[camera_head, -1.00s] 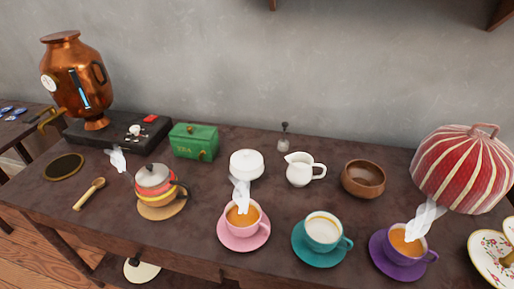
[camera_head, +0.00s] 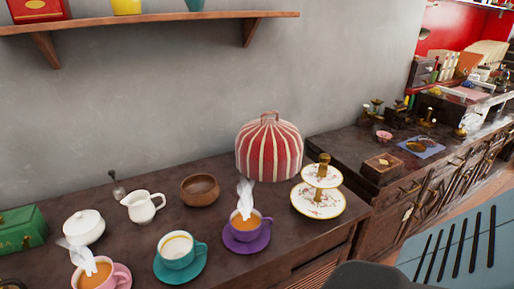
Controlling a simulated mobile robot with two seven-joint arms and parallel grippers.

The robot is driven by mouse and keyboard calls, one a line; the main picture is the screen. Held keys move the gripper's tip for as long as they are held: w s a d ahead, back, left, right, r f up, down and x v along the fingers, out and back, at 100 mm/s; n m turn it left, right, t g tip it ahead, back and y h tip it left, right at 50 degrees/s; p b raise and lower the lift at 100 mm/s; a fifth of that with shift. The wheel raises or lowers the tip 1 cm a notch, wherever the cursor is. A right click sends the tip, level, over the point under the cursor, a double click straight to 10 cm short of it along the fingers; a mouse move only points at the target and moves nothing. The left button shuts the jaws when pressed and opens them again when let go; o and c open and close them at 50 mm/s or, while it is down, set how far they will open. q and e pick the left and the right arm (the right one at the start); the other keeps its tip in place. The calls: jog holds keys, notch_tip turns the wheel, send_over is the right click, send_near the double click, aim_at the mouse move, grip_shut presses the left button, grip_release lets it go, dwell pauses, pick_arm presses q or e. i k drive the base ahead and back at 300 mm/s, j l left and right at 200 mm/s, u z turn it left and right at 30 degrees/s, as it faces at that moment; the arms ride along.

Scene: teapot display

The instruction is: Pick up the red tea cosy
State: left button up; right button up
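The red tea cosy (camera_head: 269,150) has white stripes and a small loop on top. It stands upright at the back right of the dark table (camera_head: 225,222), near the wall. Its lower front is partly behind the steam of the cup on the purple saucer. Neither of my grippers shows in the head view. A dark grey shape at the bottom right edge may be part of my own body.
A two-tier cake stand (camera_head: 318,198) stands right of the cosy. A purple cup (camera_head: 246,232) is in front, and a wooden bowl (camera_head: 200,190) is to its left. A teal cup (camera_head: 178,252) and white jug (camera_head: 142,206) stand further left. A shelf (camera_head: 150,20) hangs above.

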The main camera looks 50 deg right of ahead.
aim_at(268, 150)
jog(key=z, duration=1.15)
jog(key=i+z, duration=0.15)
jog(key=z, duration=0.35)
jog(key=i+j, duration=0.35)
jog(key=i+u, duration=0.1)
jog(key=u, duration=2.4)
jog(key=z, duration=0.7)
